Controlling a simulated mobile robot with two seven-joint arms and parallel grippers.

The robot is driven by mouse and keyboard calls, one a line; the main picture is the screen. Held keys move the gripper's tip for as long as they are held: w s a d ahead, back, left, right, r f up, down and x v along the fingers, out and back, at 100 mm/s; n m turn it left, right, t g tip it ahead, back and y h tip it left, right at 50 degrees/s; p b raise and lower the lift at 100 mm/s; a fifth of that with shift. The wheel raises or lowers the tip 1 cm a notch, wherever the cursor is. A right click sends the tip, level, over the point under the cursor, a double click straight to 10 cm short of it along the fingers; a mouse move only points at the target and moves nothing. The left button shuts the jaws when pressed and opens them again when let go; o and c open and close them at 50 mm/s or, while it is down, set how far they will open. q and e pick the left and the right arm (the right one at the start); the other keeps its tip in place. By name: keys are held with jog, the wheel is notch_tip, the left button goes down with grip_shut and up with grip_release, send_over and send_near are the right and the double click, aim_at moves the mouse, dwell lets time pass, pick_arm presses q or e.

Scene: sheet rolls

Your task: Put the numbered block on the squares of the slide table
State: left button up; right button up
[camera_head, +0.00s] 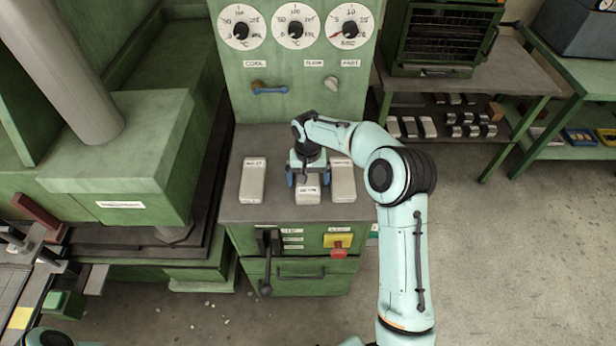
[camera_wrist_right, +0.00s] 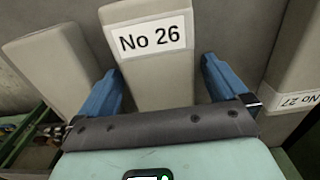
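A pale grey block (camera_head: 308,193) with a white label stands at the middle of the grey cabinet top (camera_head: 277,143). In the right wrist view the block (camera_wrist_right: 158,72) reads "No 26". My right gripper (camera_head: 307,179) is over it, its blue fingers open on either side of the block. Gaps show beside the block, so it does not look clamped. A yellow square (camera_head: 20,318) lies on a grey surface at the far lower left, which may be the slide table; it is cut off by the frame edge. My left gripper is out of view.
The dial panel (camera_head: 297,100) rises behind. A green machine (camera_head: 120,145) stands to the left.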

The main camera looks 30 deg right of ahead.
notch_tip(320, 180, up, 11)
jog(key=p, duration=0.1)
send_over(310, 178)
notch_tip(310, 178, down, 5)
jog(key=shift+a, duration=0.1)
jog(key=shift+w+a+f, duration=0.1)
jog(key=shift+w+f, duration=0.05)
jog(key=shift+f, duration=1.35)
jog(key=shift+w+f, duration=0.15)
jog(key=shift+f, duration=1.35)
jog(key=c, duration=1.3)
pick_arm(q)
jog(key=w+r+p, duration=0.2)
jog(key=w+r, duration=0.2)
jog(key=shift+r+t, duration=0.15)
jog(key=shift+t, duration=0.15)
pick_arm(e)
notch_tip(310, 178, up, 20)
jog(key=shift+r, duration=0.1)
jog(key=shift+c, duration=0.2)
